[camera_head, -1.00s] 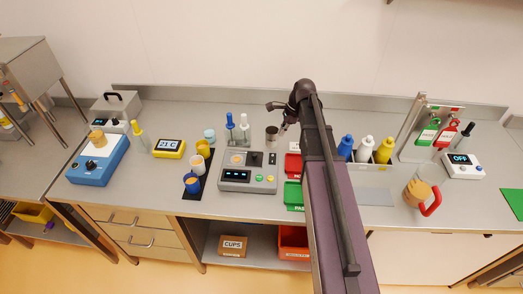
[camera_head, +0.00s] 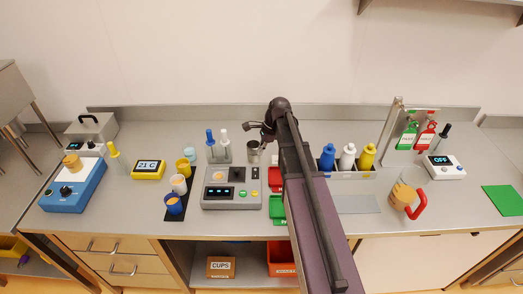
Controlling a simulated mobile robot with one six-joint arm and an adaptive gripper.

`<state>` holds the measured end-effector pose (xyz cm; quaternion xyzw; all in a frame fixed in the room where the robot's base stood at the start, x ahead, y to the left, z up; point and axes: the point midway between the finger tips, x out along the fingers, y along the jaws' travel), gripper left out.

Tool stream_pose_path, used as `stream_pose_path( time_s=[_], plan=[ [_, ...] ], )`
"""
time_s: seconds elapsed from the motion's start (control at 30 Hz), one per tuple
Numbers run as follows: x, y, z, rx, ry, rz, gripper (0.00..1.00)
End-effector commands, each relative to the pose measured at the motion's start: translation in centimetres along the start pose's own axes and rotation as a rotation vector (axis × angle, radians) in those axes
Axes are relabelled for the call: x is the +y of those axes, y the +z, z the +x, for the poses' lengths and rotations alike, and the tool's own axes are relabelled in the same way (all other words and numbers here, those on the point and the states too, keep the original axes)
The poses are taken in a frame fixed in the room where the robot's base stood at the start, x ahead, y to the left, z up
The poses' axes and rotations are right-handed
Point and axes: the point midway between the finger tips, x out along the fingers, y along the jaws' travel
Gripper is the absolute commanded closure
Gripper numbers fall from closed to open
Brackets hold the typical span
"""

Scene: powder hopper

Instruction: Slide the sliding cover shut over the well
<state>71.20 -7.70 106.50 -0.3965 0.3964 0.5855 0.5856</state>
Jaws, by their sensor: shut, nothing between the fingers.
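A grey instrument box (camera_head: 232,198) stands on the bench left of my arm. Its top has a round opening with tan contents at its left, which looks like the well (camera_head: 218,175). A dark block to the right of the opening looks like the sliding cover (camera_head: 241,172); the opening appears uncovered. My gripper (camera_head: 265,138) is shut and empty, behind and to the right of the box, close to a small metal cup (camera_head: 253,151). It is small and partly hidden by my arm, and it is apart from the cover.
Blue and white droppers (camera_head: 217,149) stand behind the box. Cups (camera_head: 178,184) on a dark mat stand to its left. Red and green trays (camera_head: 277,208) lie to its right, partly behind my arm. Coloured bottles (camera_head: 348,157) stand farther right.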

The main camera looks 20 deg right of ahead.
Motion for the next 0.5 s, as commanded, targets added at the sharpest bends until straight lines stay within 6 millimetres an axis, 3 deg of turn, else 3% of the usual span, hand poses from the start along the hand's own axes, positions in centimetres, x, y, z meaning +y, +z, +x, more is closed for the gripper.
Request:
stream_pose_path(
  time_s=[0.5],
  plan=[
    [0.0, -0.1, 4.7, 0.000, 0.000, 0.000, 1.00]
  ],
)
